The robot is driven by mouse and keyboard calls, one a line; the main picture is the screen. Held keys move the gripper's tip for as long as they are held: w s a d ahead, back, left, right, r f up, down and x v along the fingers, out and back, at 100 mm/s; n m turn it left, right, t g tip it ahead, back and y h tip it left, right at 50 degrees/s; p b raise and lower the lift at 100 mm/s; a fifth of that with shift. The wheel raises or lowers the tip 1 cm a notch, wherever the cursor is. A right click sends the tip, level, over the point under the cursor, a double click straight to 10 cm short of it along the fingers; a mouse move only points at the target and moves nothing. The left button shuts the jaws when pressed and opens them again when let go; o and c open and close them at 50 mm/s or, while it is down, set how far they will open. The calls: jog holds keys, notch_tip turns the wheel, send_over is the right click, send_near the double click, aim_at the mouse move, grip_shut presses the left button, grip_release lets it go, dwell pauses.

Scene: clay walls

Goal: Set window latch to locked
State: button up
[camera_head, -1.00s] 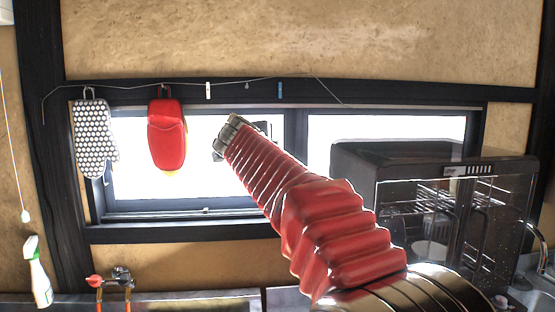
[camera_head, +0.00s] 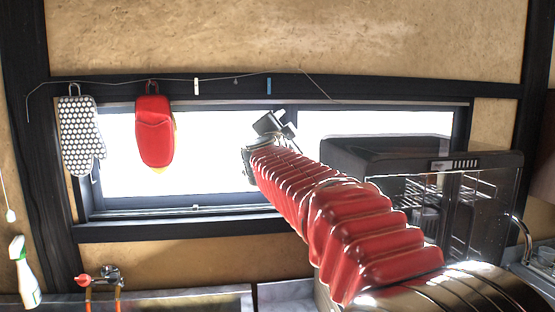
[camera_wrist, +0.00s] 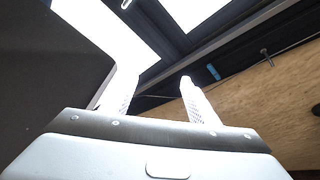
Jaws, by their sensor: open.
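The dark-framed window (camera_head: 200,203) shows in the head view, with bright panes and a central upright behind my arm. My gripper (camera_head: 270,130) is in front of the upper part of that upright. In the wrist view, my gripper (camera_wrist: 158,88) is open, its two pale fingers apart with nothing between them. The window frame (camera_wrist: 170,30) lies beyond the fingers. A small pale piece (camera_wrist: 126,4) on the frame at the top edge may be the latch, but I cannot tell. I cannot make out the latch or its setting in the head view.
A dark glass-fronted cabinet (camera_head: 385,155) stands close on the right, and a dark surface fills the wrist view's left. A red mitt (camera_head: 154,138) and a dotted mitt (camera_head: 78,140) hang left. A wire with a blue clip (camera_head: 269,86) runs above the window.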

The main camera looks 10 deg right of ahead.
notch_tip(320, 180, down, 11)
jog(key=s+a+n+y, duration=0.1)
jog(key=n+y, duration=0.6)
jog(key=n, duration=0.8)
jog(key=shift+s, duration=0.6)
jog(key=shift+w, duration=0.1)
jog(key=shift+w, duration=6.85)
jog(key=c, duration=0.9)
